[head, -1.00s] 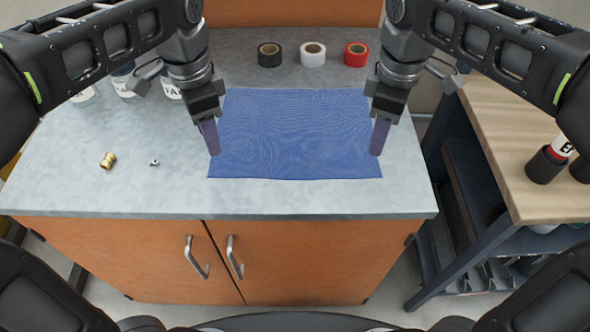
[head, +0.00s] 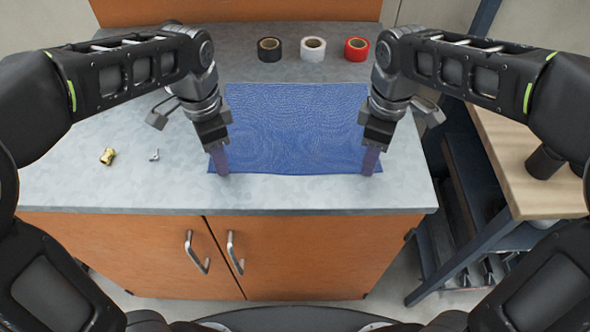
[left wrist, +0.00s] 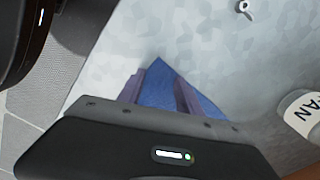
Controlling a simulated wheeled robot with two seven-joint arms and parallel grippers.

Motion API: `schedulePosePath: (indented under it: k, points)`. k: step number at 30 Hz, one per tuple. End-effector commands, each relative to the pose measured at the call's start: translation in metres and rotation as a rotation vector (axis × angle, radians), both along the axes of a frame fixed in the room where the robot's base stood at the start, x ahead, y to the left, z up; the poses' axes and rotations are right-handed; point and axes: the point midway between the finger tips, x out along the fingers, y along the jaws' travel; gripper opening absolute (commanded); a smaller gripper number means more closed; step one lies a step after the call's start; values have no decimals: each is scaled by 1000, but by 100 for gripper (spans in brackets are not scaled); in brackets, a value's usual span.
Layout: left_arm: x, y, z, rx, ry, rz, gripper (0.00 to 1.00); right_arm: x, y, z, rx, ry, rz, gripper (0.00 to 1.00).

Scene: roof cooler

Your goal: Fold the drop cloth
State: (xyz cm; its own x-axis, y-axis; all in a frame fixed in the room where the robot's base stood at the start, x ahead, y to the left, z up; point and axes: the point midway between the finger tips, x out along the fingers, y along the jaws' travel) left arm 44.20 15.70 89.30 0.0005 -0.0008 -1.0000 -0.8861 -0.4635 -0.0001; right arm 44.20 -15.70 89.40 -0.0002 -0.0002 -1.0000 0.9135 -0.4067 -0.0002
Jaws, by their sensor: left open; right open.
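The blue drop cloth (head: 295,125) lies flat and spread out on the grey worktop, its near edge a little back from the counter's front edge. My left gripper (head: 220,165) is open at the cloth's near left corner. In the left wrist view a corner of the cloth (left wrist: 158,85) shows between the two purple fingers of the left gripper (left wrist: 160,90). My right gripper (head: 371,165) is open over the near edge, a little in from the near right corner. I cannot tell whether the fingertips touch the cloth.
Black (head: 269,49), white (head: 312,49) and red (head: 356,49) tape rolls stand behind the cloth on the worktop (head: 110,190). A brass fitting (head: 107,157) and a small metal part (head: 154,155) lie at the left. A wooden-topped bench (head: 510,150) stands at the right.

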Motion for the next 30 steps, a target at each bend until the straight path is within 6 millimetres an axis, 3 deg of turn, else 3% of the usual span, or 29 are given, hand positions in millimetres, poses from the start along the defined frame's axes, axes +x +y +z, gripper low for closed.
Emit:
schedulePosePath:
  k: [8,30]
  points:
    - [0,0,-3,0,0,0,41,0,0,-3,0,0,0,41]
    - [-1,1,-4,2,3,1,11,0,0,-3,-1,1,0,11]
